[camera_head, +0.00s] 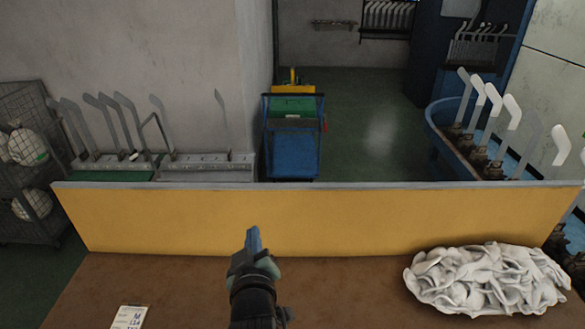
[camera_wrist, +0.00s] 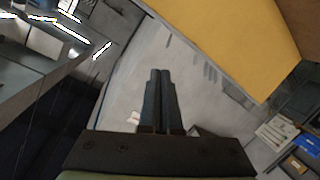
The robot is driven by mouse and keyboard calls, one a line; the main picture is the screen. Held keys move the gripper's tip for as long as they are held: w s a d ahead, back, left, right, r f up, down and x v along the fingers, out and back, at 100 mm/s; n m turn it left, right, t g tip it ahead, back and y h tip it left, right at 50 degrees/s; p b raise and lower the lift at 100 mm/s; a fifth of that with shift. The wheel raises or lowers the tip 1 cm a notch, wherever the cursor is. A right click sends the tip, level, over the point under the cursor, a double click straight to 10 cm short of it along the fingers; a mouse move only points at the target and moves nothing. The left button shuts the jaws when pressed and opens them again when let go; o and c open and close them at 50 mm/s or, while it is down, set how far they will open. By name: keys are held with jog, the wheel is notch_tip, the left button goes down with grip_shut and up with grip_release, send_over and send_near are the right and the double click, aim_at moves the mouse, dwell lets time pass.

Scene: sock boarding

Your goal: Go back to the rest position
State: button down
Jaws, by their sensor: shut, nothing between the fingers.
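My gripper (camera_head: 254,240) stands over the brown table (camera_head: 190,290) in the head view, left of the middle, pointing toward the yellow panel. It is shut and holds nothing. In the wrist view the two dark fingers (camera_wrist: 160,85) lie together side by side, with no object at the tips. A heap of white socks (camera_head: 487,281) lies on the table at the right, well apart from the gripper.
A yellow panel (camera_head: 310,222) runs along the table's back edge. A small white label (camera_head: 130,316) lies at the front left. Beyond are leg-shaped boards (camera_head: 125,115), a blue cart (camera_head: 292,150), a wire cage (camera_head: 25,165) and a blue machine with white forms (camera_head: 512,110). The table's middle is clear.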

jog(key=s+d+r+m+t+b, duration=0.1)
jog(key=r+t, duration=0.1)
jog(key=r, duration=0.7)
jog(key=s+d+r+m+t, duration=0.2)
jog(key=r, duration=0.6)
jog(key=s+d+r+m+t+b, duration=0.1)
jog(key=r+t, duration=0.2)
jog(key=r, duration=0.6)
jog(key=s+d+r+m+t+h+b, duration=0.1)
jog(key=s+d+r+t, duration=0.1)
jog(key=s+r, duration=0.5)
jog(key=s+d+r+m+t+b, duration=0.1)
jog(key=s+r+m+t, duration=0.1)
jog(key=s+r, duration=0.6)
jog(key=shift+s+d+r+t+h, duration=0.35)
jog(key=shift+r+t, duration=0.25)
jog(key=shift+r, duration=0.35)
